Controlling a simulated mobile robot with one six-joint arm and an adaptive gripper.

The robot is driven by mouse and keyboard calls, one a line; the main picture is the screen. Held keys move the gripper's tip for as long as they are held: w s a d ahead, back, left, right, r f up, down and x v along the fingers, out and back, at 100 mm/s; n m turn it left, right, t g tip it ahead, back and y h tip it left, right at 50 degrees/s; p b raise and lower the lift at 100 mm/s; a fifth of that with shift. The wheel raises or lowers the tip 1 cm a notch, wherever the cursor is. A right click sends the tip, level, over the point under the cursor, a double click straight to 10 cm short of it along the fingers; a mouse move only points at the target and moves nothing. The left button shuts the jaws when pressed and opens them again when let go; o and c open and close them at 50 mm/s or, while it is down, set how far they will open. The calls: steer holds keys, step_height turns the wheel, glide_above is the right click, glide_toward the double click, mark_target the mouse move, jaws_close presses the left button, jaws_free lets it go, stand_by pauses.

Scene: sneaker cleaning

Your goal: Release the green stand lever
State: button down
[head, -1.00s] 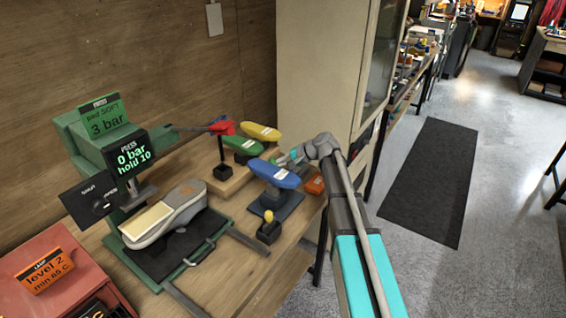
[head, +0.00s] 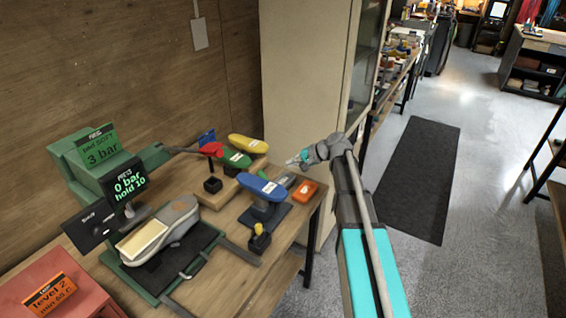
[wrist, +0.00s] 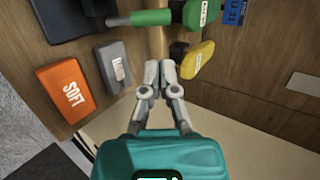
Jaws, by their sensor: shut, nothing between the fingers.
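A green shoe form (head: 236,159) stands on a wooden block at the back of the bench, between a red-topped piece and a yellow form. In the wrist view a green form with a label (wrist: 198,12) shows at the top edge, with a green bar (wrist: 150,17) reaching left from it to a grey end. I cannot tell whether this bar is the stand lever. My gripper (head: 293,160) is shut and empty, right of the forms near the cabinet. In the wrist view its fingertips (wrist: 158,66) are together, apart from the green parts.
A yellow form (head: 248,143), a blue form (head: 262,187) on a dark stand, and a yellow-knobbed post (head: 260,230) share the bench. An orange SOFT block (wrist: 70,90) and a grey block (wrist: 115,65) lie near my gripper. A cabinet (head: 310,80) stands close behind.

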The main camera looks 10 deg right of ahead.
steer(key=shift+p+v, duration=0.65)
steer(key=shift+v, duration=0.85)
steer(key=shift+r, duration=0.1)
